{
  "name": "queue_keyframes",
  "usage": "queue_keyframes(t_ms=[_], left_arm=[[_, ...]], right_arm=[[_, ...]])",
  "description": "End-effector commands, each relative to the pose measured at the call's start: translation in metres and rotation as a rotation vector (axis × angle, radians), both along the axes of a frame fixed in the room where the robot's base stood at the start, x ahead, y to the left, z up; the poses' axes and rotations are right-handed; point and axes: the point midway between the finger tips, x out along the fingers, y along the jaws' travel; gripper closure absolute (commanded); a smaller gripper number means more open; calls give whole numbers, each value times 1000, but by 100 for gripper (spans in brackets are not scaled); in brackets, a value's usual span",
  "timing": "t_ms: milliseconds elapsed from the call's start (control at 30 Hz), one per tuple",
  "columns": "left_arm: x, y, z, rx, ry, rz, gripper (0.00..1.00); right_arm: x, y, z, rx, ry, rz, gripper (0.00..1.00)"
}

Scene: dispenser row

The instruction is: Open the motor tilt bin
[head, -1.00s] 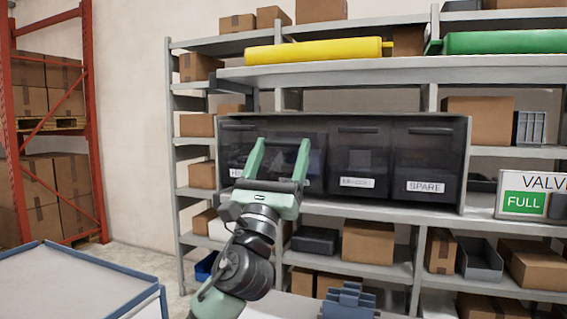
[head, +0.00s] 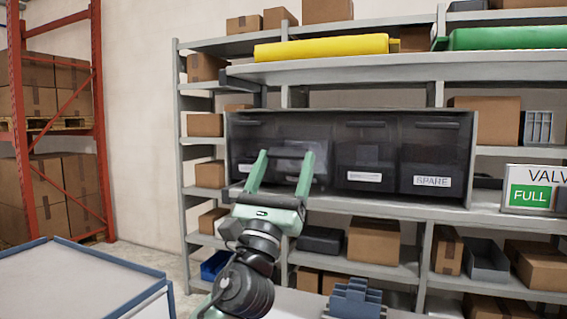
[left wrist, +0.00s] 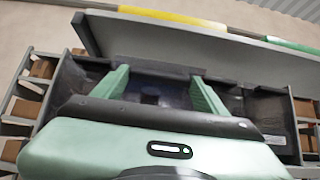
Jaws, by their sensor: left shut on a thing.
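A row of dark, see-through tilt bins (head: 371,155) sits in a grey housing on the shelf. The rightmost bin's label reads SPARE (head: 431,181); the label left of it is blurred. My left gripper (head: 285,156) is at the second bin from the left (head: 302,148), its fingers wide apart and shut on that bin's front or handle. That front looks lighter and tipped outward. My gripper hides its label, so I cannot read whether it says motor. In the left wrist view the fingers (left wrist: 160,80) reach over a dark front edge toward the bin's inside. My right gripper is out of view.
A shelf board (head: 400,70) with a yellow roll (head: 320,48) and a green roll (head: 505,38) is above the bins. A blue-edged table (head: 80,275) is at lower left. Cardboard boxes fill lower shelves.

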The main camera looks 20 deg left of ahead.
Motion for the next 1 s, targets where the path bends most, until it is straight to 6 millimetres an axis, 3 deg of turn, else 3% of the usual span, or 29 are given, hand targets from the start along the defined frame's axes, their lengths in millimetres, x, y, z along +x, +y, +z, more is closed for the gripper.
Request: queue_keyframes(t_ms=[33, 400, 433, 500, 767, 1000], left_arm=[[5, -1, -8, 1, 18, -1, 100], [5, -1, -9, 1, 20, -1, 100], [5, -1, -9, 1, 19, -1, 19], [5, -1, -8, 1, 17, -1, 5], [1, 0, -6, 0, 9, -1, 5], [-21, 0, -35, 2, 12, -1, 5]], right_arm=[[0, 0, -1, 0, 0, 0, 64], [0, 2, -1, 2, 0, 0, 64], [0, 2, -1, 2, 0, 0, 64], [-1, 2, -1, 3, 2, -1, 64], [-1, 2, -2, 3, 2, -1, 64], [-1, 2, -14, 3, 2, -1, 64]])
